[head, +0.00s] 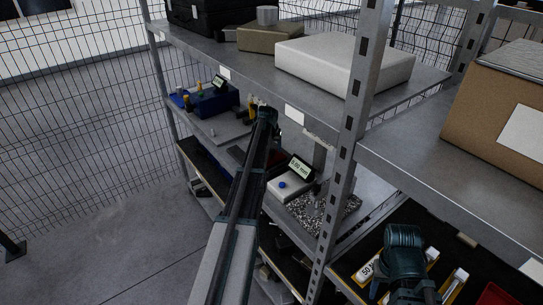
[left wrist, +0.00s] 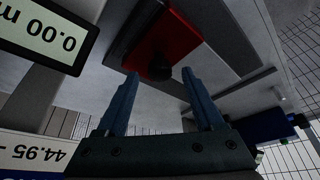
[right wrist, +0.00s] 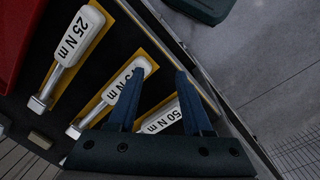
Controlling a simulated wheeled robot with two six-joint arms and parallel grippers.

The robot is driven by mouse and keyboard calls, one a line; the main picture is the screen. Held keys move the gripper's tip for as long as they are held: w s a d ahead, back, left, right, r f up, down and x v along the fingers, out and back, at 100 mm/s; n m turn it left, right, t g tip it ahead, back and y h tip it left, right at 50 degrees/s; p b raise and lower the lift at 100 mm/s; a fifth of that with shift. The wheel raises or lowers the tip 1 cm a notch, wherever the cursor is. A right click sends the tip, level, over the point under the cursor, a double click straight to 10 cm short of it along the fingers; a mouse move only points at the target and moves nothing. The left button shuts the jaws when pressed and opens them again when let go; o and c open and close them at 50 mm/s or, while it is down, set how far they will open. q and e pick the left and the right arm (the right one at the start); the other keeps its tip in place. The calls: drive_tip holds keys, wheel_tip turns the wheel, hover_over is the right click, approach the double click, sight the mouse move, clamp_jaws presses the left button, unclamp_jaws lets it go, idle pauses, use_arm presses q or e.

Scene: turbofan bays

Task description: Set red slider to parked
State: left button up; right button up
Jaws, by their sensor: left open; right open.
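The red slider (left wrist: 172,38) shows in the left wrist view as a red block with a dark round knob (left wrist: 160,66). It sits across a dark track (left wrist: 225,58) on a grey plate. My left gripper (left wrist: 160,76) is open, with its fingertips on either side of the knob in the picture; I cannot tell whether they touch it. In the head view my left gripper (head: 264,110) reaches between the shelves, and my arm covers much of that area. My right gripper (right wrist: 156,76) is open and empty above the torque wrenches; it also shows in the head view (head: 403,238).
A gauge reading 0.00 mm (head: 301,168) stands on the middle shelf, beside a granite plate (head: 335,212). A blue box (head: 213,101) stands further left. Wrenches, one marked 25 N m (right wrist: 75,37), lie in yellow holders. A shelf post (head: 352,130) stands between my arms.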

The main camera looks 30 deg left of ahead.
use_arm(q)
drive_tip(key=shift+w+a+f+b, duration=0.1)
drive_tip(key=shift+w+f+b, duration=0.15)
drive_tip(key=shift+f, duration=0.45)
drive_tip(key=shift+r, duration=0.1)
clamp_jaws()
idle(0.9)
